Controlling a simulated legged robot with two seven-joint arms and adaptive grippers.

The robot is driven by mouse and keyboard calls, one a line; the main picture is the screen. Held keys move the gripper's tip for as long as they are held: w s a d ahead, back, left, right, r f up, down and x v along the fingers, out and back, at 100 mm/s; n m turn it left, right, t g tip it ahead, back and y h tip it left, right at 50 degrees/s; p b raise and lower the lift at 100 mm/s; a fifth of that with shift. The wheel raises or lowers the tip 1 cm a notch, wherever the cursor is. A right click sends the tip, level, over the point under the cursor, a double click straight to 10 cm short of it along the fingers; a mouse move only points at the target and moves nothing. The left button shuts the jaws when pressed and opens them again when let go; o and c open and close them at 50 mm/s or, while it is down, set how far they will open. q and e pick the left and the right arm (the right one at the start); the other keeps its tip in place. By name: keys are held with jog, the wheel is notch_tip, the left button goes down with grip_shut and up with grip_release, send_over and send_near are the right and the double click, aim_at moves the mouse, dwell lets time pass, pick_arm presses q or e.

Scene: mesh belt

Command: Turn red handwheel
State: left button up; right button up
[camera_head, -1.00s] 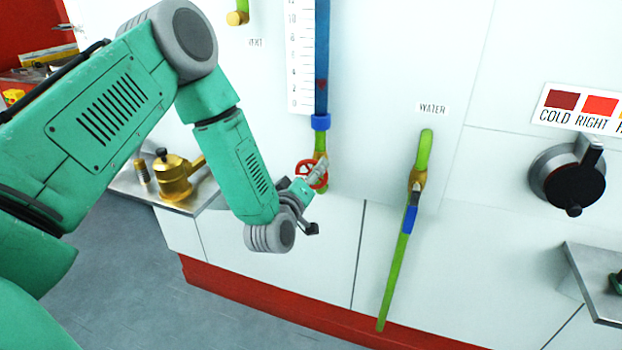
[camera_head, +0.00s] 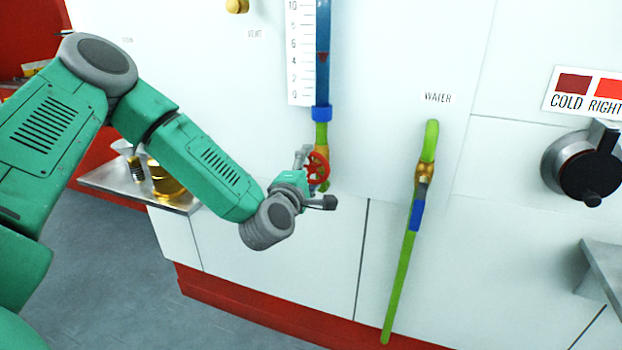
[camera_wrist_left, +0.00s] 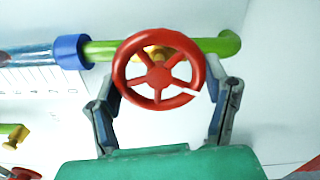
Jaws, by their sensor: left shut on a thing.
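The red handwheel (camera_head: 317,168) sits on a green pipe below the blue collar of the gauge tube on the white wall. In the left wrist view the handwheel (camera_wrist_left: 159,69) is seen face-on, with five spokes and a small white mark at its lower right rim. My left gripper (camera_head: 315,179) is shut on the handwheel, one finger on each side of its rim. In the head view the wheel's left part is partly hidden by a finger. My right gripper is not in view.
A black dial (camera_head: 588,165) is farther right. A metal shelf (camera_head: 110,183) with brass parts sticks out on the left, behind my arm.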

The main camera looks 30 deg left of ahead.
pick_arm(q)
jog(key=shift+o, duration=0.2)
jog(key=n+b, duration=0.2)
jog(key=f+n+b, duration=0.1)
jog(key=n+b, duration=0.1)
jog(key=shift+a+n, duration=0.1)
jog(key=shift+n, duration=0.3)
jog(key=shift+n+b, duration=1.9)
jog(key=shift+c, duration=0.2)
jog(key=shift+o, duration=0.2)
jog(key=o, duration=1.1)
jog(key=shift+r, duration=0.1)
